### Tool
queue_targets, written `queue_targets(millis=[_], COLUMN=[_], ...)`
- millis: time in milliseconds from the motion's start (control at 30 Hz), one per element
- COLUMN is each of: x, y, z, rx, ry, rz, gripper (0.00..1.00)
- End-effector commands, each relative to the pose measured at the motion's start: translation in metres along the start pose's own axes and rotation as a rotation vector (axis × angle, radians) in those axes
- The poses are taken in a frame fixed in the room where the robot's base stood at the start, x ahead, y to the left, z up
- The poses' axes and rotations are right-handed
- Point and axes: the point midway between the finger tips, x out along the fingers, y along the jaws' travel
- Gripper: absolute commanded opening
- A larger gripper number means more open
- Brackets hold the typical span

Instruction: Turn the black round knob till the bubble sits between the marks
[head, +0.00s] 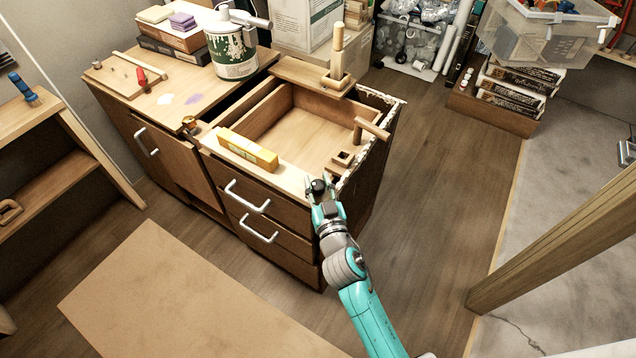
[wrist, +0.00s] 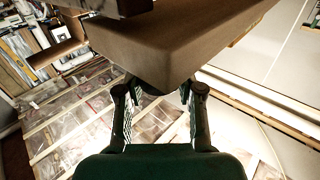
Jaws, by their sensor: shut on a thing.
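The black round knob (head: 318,185) is at the front right corner of the wooden cabinet top, at the tip of my gripper (head: 323,196). My gripper is shut on the knob, with its fingers around it. The yellow spirit level (head: 247,150) lies along the front edge of the cabinet top, left of the knob. Its bubble and marks are too small to read. In the wrist view my two fingers (wrist: 160,92) stand apart on either side of a brown wooden corner; the knob cannot be made out there.
The cabinet (head: 290,228) has an open recess on top and metal drawer handles (head: 247,197) in front. A wooden peg stand (head: 337,65) and a wooden T-shaped piece (head: 371,128) stand near the recess. A paint can (head: 232,55) is behind left.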

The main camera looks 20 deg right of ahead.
Motion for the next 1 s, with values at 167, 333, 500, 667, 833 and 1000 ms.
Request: queue_targets(millis=[167, 333, 500, 667, 833, 1000], x=[-0.001, -0.001, -0.001, -0.001, -0.006, -0.029], y=[0.001, 0.001, 0.001, 0.001, 0.000, 0.000], z=[0.007, 0.007, 0.005, 0.003, 0.003, 0.004], rx=[-0.001, -0.001, -0.001, -0.001, -0.003, -0.002], ry=[-0.013, -0.014, -0.010, -0.007, -0.006, -0.008], rz=[0.002, 0.003, 0.002, 0.001, 0.001, 0.000], gripper=[0.02, 0.44, 0.63, 0.63, 0.63, 0.63])
